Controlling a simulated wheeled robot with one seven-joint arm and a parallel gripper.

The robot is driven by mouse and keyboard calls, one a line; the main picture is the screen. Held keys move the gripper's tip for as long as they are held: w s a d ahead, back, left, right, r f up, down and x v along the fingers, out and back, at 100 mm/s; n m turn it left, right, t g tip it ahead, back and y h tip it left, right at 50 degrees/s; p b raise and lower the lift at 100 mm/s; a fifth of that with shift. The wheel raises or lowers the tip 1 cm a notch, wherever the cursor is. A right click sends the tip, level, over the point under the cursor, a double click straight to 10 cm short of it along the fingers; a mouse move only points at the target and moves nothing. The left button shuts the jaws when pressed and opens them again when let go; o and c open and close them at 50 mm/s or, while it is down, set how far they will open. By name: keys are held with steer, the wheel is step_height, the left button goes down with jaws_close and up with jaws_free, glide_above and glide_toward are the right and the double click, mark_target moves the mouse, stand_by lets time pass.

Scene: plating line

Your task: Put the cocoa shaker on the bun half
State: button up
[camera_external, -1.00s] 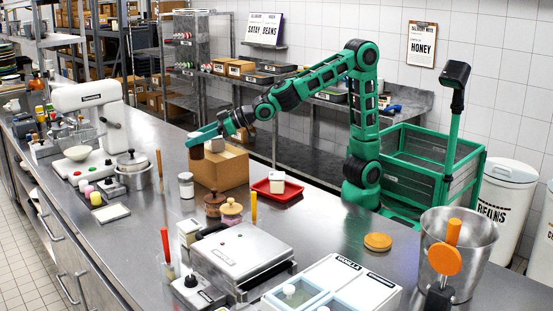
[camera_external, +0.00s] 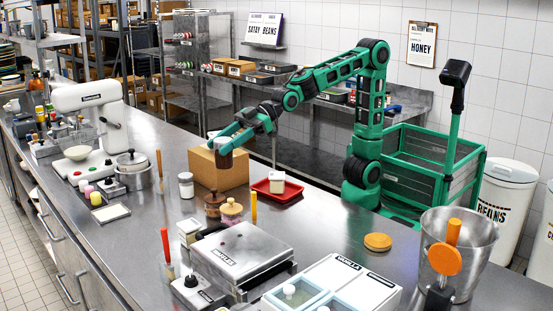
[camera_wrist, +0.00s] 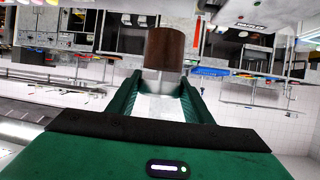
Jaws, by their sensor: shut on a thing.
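The cocoa shaker (camera_external: 224,147) is a dark brown cylinder. My gripper (camera_external: 230,140) is shut on it and holds it in the air, in front of or above the cardboard box in the external view. In the wrist view the shaker (camera_wrist: 164,48) stands out beyond the fingers of my gripper (camera_wrist: 163,88), with a pale grey part between them. A flat, round, orange-brown piece that looks like the bun half (camera_external: 378,242) lies on the steel counter at the right. It is well apart from the shaker.
A cardboard box (camera_external: 205,177), a red tray (camera_external: 265,195) with a pale block and lidded pots (camera_external: 231,211) stand near my gripper. A press (camera_external: 243,258), a white container (camera_external: 340,268) and a metal bucket (camera_external: 485,235) surround the bun's area. Counter (camera_external: 320,222) left of the bun is clear.

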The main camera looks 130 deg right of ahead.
steer(key=s+a+n+g+y, duration=0.1)
steer(key=s+a+n+y, duration=0.25)
steer(key=a, duration=0.65)
steer(key=s+a+n+g+y, duration=0.1)
steer(key=s+a+n+y, duration=0.25)
steer(key=a, duration=0.55)
steer(key=s+a+n+g+y, duration=0.1)
steer(key=s+a+n+y, duration=0.3)
steer(key=a, duration=0.6)
steer(key=s+a+r+n+g+y, duration=0.15)
steer(key=s+a+n+g, duration=0.3)
steer(key=s+a, duration=0.65)
steer(key=s+a+r+n+g+y, duration=0.15)
steer(key=s+a+n+g, duration=0.35)
steer(key=s, duration=1.2)
steer(key=m+y, duration=0.1)
glide_above(379, 237)
steer(key=shift+g, duration=0.45)
steer(key=shift+w+f, duration=0.1)
steer(key=shift+f, duration=11.3)
